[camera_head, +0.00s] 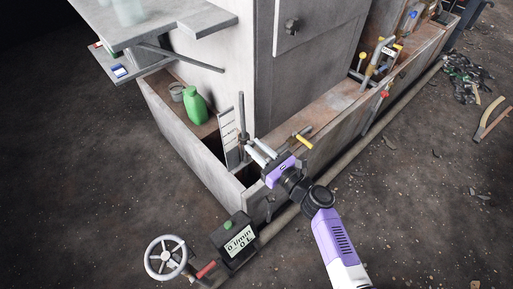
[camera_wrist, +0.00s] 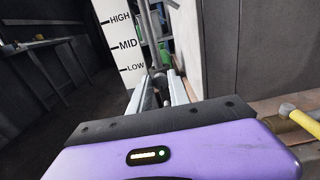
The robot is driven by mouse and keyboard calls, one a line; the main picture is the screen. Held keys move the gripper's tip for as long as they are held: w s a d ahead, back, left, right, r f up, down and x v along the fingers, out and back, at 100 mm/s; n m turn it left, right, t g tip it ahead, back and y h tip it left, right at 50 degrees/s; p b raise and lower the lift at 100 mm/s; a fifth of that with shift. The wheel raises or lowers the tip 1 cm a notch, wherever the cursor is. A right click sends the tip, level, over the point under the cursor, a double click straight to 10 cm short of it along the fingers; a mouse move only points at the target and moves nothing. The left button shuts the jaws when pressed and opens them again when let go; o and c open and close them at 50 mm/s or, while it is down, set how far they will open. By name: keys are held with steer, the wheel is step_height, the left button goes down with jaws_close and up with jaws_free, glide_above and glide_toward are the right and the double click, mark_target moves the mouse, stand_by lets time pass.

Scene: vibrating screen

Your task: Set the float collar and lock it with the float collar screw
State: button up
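A vertical dark rod (camera_head: 241,108) stands beside a white scale board. A dark collar-like piece (camera_head: 243,138) sits on the rod, and I take it to be the float collar. In the wrist view, a small dark part (camera_wrist: 159,82) shows between my fingertips near the LOW mark; I cannot tell whether it is the collar or its screw. My gripper (camera_head: 253,149) reaches toward the rod from the lower right. In the wrist view, its two pale fingers (camera_wrist: 157,90) are apart, with the dark part at their far ends. Contact is not clear.
The scale board (camera_wrist: 122,45) reads HIGH, MID and LOW. A green bottle (camera_head: 195,106) stands in the trough to the left. A yellow-ended handle (camera_head: 302,141) is close right of my gripper. A handwheel (camera_head: 166,258) and a labelled box (camera_head: 236,241) are in front.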

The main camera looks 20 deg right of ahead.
jaws_close()
steer(key=shift+f+n+b, duration=0.15)
steer(key=shift+n+b, duration=0.8)
steer(key=shift+n, duration=0.15)
steer(key=shift+a+f+n+b, duration=0.1)
steer(key=shift+f+n+b, duration=0.05)
steer(key=shift+n+b, duration=4.6)
steer(key=shift+a+f+n+b, duration=0.1)
steer(key=shift+n+b, duration=3.35)
steer(key=shift+n, duration=2.6)
steer(key=o, duration=0.9)
jaws_free()
steer(key=shift+o, duration=0.2)
